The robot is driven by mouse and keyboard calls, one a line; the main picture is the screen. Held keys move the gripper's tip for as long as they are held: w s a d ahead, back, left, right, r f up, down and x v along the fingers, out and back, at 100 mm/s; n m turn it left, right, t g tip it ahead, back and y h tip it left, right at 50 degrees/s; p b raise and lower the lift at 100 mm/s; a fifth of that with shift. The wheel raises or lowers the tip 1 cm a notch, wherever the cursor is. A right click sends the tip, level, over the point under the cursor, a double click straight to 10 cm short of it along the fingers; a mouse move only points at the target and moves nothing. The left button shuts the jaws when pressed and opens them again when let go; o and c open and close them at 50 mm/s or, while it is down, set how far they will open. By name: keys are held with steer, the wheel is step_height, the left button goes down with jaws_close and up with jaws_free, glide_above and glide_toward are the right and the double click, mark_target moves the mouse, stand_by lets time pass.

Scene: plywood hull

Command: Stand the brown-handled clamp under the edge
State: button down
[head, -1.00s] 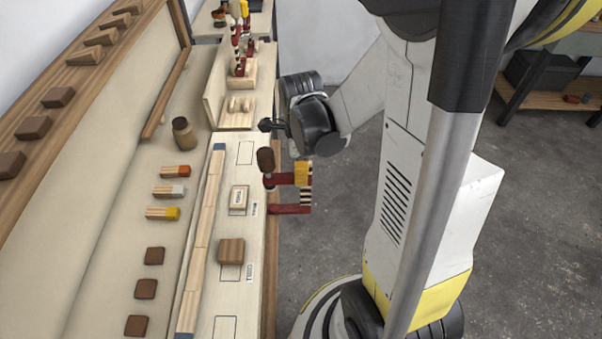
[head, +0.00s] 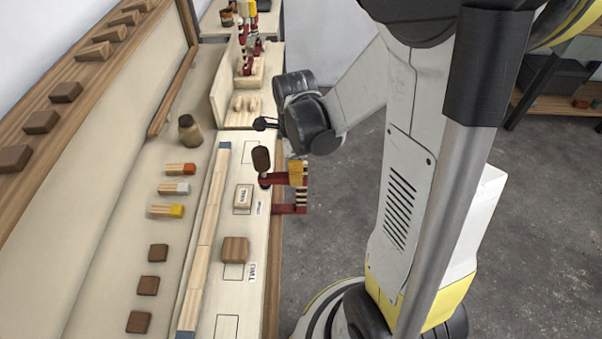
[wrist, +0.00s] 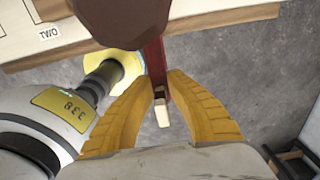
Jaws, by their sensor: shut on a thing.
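The brown-handled clamp has a dark brown handle (head: 261,158), a red upper arm (head: 272,181), a striped bar and a red lower jaw (head: 289,209). My gripper (head: 297,172) has yellow fingers and is shut on the clamp near the bar. The handle is upright over the bench's right edge (head: 273,240). The lower jaw lies beside that edge; its tip meets the edge in the picture, and I cannot tell if it is beneath. In the wrist view the red part runs between my fingers (wrist: 160,82), and the handle (wrist: 120,18) hides part of the edge.
On the bench are a pale block (head: 243,196), a brown block (head: 235,249), a long wooden strip (head: 205,215), a jar (head: 190,130) and several colour-tipped pieces. More clamps (head: 247,55) stand in a rack behind. The floor to the right is open.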

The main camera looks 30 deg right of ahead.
mark_target(269, 176)
steer(key=shift+w+a, duration=0.55)
steer(key=shift+a, duration=0.35)
steer(key=shift+w+a+b, duration=0.2)
steer(key=shift+w+a, duration=0.5)
steer(key=shift+a, duration=0.3)
steer(key=shift+w+a+b, duration=0.15)
steer(key=shift+w+a, duration=0.55)
steer(key=shift+a, duration=0.3)
steer(key=c, duration=1.4)
jaws_free()
